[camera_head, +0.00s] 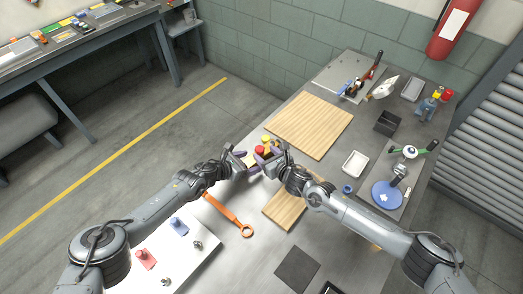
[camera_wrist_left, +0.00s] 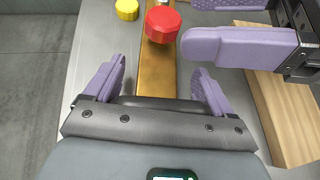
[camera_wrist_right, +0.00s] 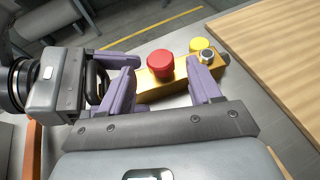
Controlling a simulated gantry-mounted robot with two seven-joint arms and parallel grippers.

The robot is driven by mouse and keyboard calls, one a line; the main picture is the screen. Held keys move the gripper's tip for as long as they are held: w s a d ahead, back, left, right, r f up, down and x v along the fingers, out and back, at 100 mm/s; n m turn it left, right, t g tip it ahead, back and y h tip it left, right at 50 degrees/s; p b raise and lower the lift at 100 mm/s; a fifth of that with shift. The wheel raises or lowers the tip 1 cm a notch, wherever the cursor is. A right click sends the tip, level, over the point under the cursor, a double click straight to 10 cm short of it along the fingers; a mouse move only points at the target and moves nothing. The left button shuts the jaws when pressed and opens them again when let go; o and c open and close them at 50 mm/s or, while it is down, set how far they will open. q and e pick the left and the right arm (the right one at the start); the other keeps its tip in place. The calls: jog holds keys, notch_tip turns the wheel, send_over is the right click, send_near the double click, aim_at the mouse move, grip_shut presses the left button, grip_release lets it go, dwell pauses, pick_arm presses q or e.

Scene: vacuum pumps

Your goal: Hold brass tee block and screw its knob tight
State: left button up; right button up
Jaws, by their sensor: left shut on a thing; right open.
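The brass tee block shows as a gold bar in the left wrist view (camera_wrist_left: 155,75) and the right wrist view (camera_wrist_right: 151,91). A red knob (camera_wrist_right: 160,66) sits on it; the red knob also shows in the head view (camera_head: 260,150). A yellow knob (camera_wrist_right: 199,44) and a round metal fitting (camera_wrist_right: 206,56) are at its far end. My left gripper (camera_wrist_left: 158,88) is shut on the bar behind the red knob. My right gripper (camera_wrist_right: 166,84) is open, its purple fingers apart with the red knob showing between and just beyond them. Any contact with the knob cannot be told.
A wooden board (camera_head: 310,124) lies beyond the grippers; a smaller one (camera_head: 284,211) lies nearer. An orange wrench (camera_head: 228,215) lies by my left arm. A white tray (camera_head: 355,164) and a blue disc (camera_head: 385,194) stand right. A dark mat (camera_head: 297,268) lies in front.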

aim_at(260, 150)
jog(key=shift+x, duration=1.85)
jog(key=shift+c, duration=0.2)
jog(key=c, duration=1)
jog(key=shift+s+a+m+t+h, duration=0.1)
jog(key=shift+a+m+t+h, duration=0.1)
jog(key=shift+m+h, duration=0.25)
jog(key=shift+a+m+t+h, duration=0.1)
jog(key=shift+m+t+h, duration=0.1)
jog(key=shift+m+h, duration=0.25)
jog(key=shift+m+t+h, duration=0.4)
jog(key=shift+m+h, duration=1)
jog(key=shift+h, duration=0.2)
jog(key=o, duration=1)
jog(key=shift+o, duration=0.2)
jog(key=shift+r, duration=0.1)
